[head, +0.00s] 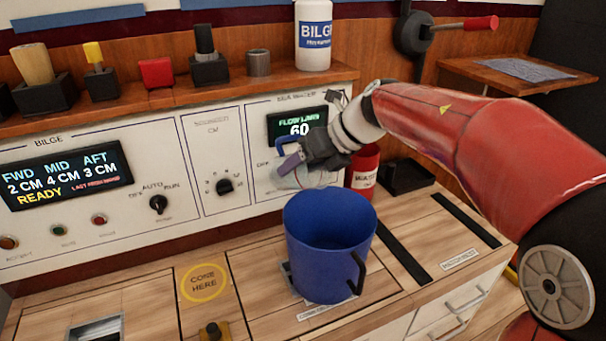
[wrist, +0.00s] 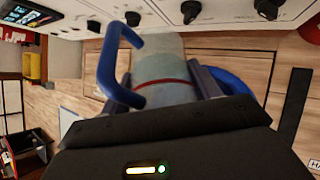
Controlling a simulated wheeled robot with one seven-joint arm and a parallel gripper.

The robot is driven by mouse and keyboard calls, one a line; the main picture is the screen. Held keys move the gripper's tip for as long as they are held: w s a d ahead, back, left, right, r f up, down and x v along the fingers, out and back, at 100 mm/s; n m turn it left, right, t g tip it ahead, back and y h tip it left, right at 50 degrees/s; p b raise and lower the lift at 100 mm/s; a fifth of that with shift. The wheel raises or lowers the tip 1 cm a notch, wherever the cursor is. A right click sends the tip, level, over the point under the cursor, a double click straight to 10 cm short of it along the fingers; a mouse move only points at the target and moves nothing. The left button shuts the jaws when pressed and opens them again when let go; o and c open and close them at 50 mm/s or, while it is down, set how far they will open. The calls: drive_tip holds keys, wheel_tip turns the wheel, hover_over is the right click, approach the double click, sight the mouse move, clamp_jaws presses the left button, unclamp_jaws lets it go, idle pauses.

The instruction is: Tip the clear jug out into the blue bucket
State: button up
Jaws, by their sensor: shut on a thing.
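The blue bucket (head: 330,250) stands upright on the wooden counter, with a dark handle on its front right side. My gripper (head: 292,163) is above the bucket's back left rim, in front of the panel. It is shut on the clear jug (head: 300,180), which has a blue handle (head: 282,148). In the wrist view the jug (wrist: 165,78) sits between the fingers, with a red line around it and its blue handle (wrist: 112,72) to the left. Part of the bucket (wrist: 228,82) shows behind the right finger. The jug's contents and exact tilt are hard to tell.
A control panel (head: 110,190) with knobs and displays rises behind the counter. A red cylinder (head: 362,170) stands just behind the bucket. A white bottle (head: 313,35) and several small items sit on the shelf above. The counter left of the bucket is mostly clear.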

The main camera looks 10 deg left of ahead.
drive_tip(key=shift+d+f+t+y+b, duration=0.1)
drive_tip(key=shift+f+t+y+b, duration=0.45)
drive_tip(key=shift+b, duration=2.05)
drive_tip(key=y+b, duration=0.1)
drive_tip(key=b, duration=0.2)
drive_tip(key=shift+s+d+f, duration=0.1)
drive_tip(key=shift+d, duration=0.05)
drive_tip(key=shift+d+f+y+b, duration=0.15)
drive_tip(key=shift+y+b, duration=0.3)
drive_tip(key=shift+b, duration=0.65)
drive_tip(key=shift+s+d+f+n+t+y, duration=0.1)
drive_tip(key=shift+d+n+t+y, duration=0.1)
drive_tip(key=shift+y, duration=0.4)
drive_tip(key=shift+s+d+f+n+t+y, duration=0.1)
drive_tip(key=shift+t+y, duration=0.05)
drive_tip(key=shift+y, duration=0.45)
drive_tip(key=shift+w, duration=0.1)
